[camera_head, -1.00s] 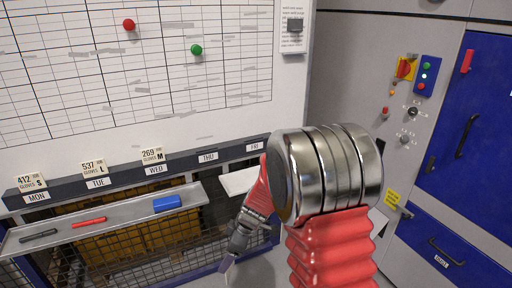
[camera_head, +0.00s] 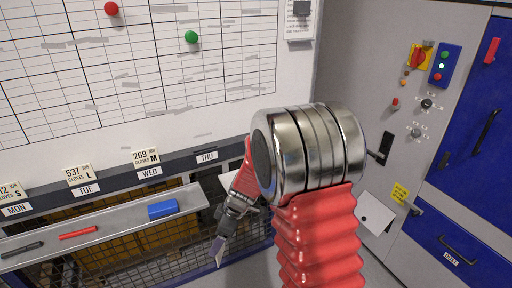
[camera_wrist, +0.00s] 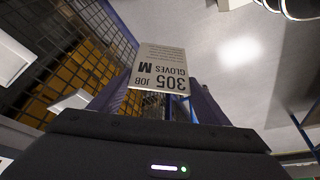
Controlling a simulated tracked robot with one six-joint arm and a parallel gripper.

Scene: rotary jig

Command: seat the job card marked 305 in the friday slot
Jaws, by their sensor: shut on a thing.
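The job card marked 305 (camera_wrist: 161,72), white with "GLOVES M", shows upside down in the wrist view between my fingers. My gripper (camera_head: 221,241) is shut on it, low in front of the board and right of the marker tray. In the head view the card is only a thin pale sliver (camera_head: 217,252) at the fingertips. The dark slot rail (camera_head: 110,182) runs along the board's foot, with labels MON, TUE, WED and THU (camera_head: 206,156) in view. The friday slot is hidden behind my arm.
Cards stand above MON, TUE (camera_head: 79,174) and WED (camera_head: 146,157); none stands above THU. A marker tray (camera_head: 110,227) with a blue eraser (camera_head: 163,209) and markers juts out below the rail. A grey cabinet with blue doors (camera_head: 465,215) stands at right.

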